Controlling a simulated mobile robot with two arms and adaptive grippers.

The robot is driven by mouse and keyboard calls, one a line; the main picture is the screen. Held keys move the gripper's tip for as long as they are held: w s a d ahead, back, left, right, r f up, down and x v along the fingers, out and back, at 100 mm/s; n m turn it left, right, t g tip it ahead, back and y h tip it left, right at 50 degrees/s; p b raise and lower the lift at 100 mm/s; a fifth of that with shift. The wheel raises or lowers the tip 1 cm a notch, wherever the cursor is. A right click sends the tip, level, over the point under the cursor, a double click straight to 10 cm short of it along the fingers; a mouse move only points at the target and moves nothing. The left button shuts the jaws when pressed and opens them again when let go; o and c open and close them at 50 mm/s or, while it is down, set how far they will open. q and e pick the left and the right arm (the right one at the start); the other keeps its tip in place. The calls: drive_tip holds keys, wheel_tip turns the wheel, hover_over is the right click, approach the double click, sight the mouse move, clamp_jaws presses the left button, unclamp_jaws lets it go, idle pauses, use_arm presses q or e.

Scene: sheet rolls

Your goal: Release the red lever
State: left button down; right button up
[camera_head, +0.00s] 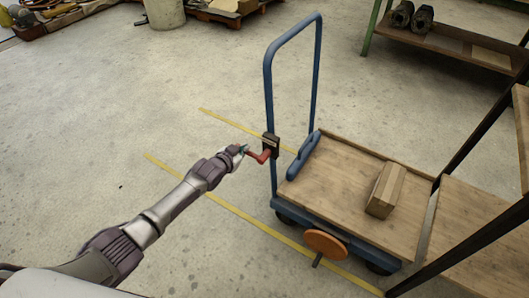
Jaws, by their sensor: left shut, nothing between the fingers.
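The red lever (258,155) sits on a dark block (271,145) fixed to the near upright of the blue cart handle (267,90). My left arm reaches in from the lower left. Its gripper (242,150) is shut with nothing held, right at the lever's left end. I cannot tell whether the fingers touch the lever. My right gripper does not show.
The cart's wooden deck (340,205) carries a cardboard box (386,190). An orange disc (325,244) stands at its near side. Dark-framed shelving (470,220) is close on the right. Yellow lines (240,212) mark the open concrete floor at left.

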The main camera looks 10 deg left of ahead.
use_arm(q)
drive_tip(key=shift+s+a+f, duration=0.15)
drive_tip(key=shift+s, duration=0.1)
drive_tip(key=v, duration=1.1)
drive_tip(key=shift+s+r, duration=0.25)
drive_tip(key=shift+r, duration=0.05)
